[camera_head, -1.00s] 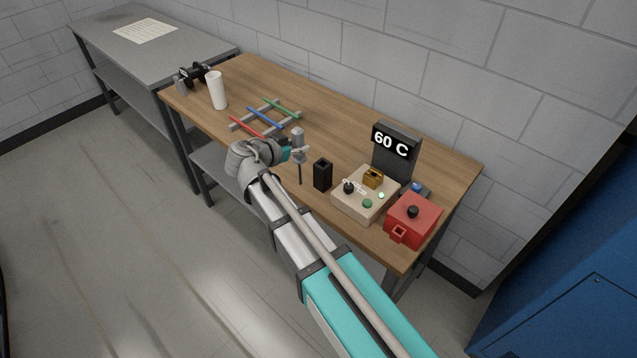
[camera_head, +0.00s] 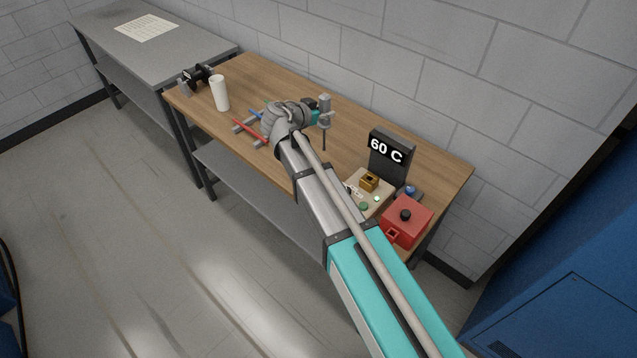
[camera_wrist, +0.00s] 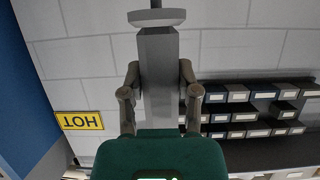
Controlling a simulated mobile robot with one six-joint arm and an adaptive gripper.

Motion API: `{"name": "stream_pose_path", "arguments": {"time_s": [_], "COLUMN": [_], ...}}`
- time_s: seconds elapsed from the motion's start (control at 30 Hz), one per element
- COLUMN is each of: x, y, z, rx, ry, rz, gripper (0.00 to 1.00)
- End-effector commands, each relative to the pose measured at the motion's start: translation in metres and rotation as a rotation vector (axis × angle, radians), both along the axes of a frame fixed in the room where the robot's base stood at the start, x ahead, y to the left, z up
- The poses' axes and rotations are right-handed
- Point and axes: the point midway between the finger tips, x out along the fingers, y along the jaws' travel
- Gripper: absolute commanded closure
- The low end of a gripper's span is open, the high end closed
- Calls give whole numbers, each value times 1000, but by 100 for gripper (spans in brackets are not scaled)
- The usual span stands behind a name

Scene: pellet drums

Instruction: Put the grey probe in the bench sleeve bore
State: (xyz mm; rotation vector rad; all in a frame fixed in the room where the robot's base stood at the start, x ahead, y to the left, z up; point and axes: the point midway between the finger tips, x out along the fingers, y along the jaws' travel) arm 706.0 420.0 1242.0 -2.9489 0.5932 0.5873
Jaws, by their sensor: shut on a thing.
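The grey probe (camera_head: 325,108) is upright in my gripper (camera_head: 318,114), its thin dark stem pointing down above the wooden bench. In the wrist view my gripper (camera_wrist: 159,85) is shut on the probe's grey square body (camera_wrist: 158,55), with a wider disc-like collar beyond the fingers. A brass block (camera_head: 369,181) with a dark hole in its top sits on a beige box (camera_head: 378,202) on the bench, to the right of and nearer than the probe. I cannot tell whether this hole is the sleeve bore. My arm hides part of the box.
A dark "60 C" display (camera_head: 388,152) stands behind the brass block. A red box (camera_head: 406,221) is at the bench's right end. A white cup (camera_head: 220,93) and a rack with coloured rods (camera_head: 250,131) stand left. The wrist view shows bins (camera_wrist: 235,112).

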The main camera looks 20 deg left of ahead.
Motion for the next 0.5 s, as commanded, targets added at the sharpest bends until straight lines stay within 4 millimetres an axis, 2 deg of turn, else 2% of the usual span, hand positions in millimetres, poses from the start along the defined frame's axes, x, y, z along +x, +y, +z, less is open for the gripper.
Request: {"name": "stream_pose_path", "arguments": {"time_s": [0.3, 0.5], "x": [-1, -1], "y": [1, 1], "z": [-2, -13], "rx": [0, -1], "ry": [-1, -1], "rz": [1, 1], "gripper": [100, 100]}}
